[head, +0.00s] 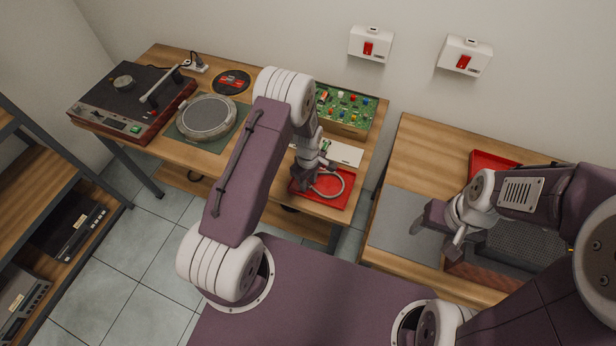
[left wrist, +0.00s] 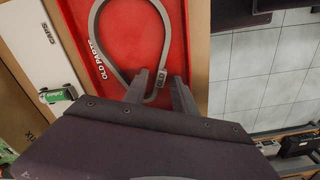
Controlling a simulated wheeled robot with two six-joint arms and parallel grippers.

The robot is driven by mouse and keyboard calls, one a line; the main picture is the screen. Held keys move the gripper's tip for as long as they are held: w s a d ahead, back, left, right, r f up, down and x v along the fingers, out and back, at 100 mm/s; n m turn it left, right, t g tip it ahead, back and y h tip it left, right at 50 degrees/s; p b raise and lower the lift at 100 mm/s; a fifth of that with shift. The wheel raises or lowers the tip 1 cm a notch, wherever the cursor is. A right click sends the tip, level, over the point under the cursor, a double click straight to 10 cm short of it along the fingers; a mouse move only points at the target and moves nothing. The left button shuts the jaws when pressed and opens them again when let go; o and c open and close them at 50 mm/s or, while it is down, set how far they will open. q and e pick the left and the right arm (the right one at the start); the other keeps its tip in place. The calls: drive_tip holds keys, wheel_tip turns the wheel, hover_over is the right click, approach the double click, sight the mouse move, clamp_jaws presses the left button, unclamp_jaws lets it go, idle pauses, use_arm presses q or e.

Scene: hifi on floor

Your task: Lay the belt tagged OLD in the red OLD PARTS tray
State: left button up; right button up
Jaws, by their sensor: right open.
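The belt (head: 341,178) is a grey loop lying in the red OLD PARTS tray (head: 322,202) at the right end of the long table. My left gripper (head: 311,186) is low over the tray's left part. In the left wrist view its fingers (left wrist: 160,84) stand apart with the tag end of the belt between them. My right gripper (head: 437,236) is open and empty over the grey mat on the right table.
A turntable (head: 135,103), a platter (head: 207,117), a green circuit board (head: 345,108) and a white CAPS card (head: 345,153) share the long table. Another red tray (head: 489,162) and a dark mesh-topped unit (head: 522,243) are on the right table.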

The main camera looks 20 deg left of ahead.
use_arm(q)
drive_tip(key=shift+r+b, duration=0.3)
drive_tip(key=shift+r, duration=0.25)
wheel_tip(320, 180, up, 11)
drive_tip(key=b, duration=0.1)
drive_tip(key=s+r+m, duration=0.4)
drive_tip(key=s+m, duration=0.2)
drive_tip(key=s, duration=0.1)
drive_tip(key=s+r+m+t, duration=0.1)
drive_tip(key=s+r+m, duration=0.3)
drive_tip(key=s+m, duration=0.3)
drive_tip(key=shift+s, duration=0.55)
